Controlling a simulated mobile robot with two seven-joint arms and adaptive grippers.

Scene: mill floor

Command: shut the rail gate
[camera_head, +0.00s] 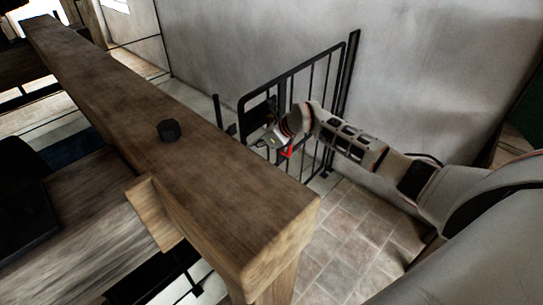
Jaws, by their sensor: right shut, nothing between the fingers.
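The rail gate (315,77) is a black metal frame with upright bars, in front of the pale wall. Its right side is by a tall black post (349,75) at the wall, and its left end is close to a short black post (217,111). I cannot tell whether the left end touches that post. My right gripper (274,146) is at the near side of the gate, in front of its lower left bars, shut with nothing held. I cannot tell if it touches the bars. The wooden beam hides the gate's lower left part. My left gripper is out of view.
A thick wooden beam (185,160) with a dark bolt head (168,130) runs across the foreground, close to my right gripper. The tiled floor (362,225) right of the beam is clear. The plain wall (430,90) bounds the right side.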

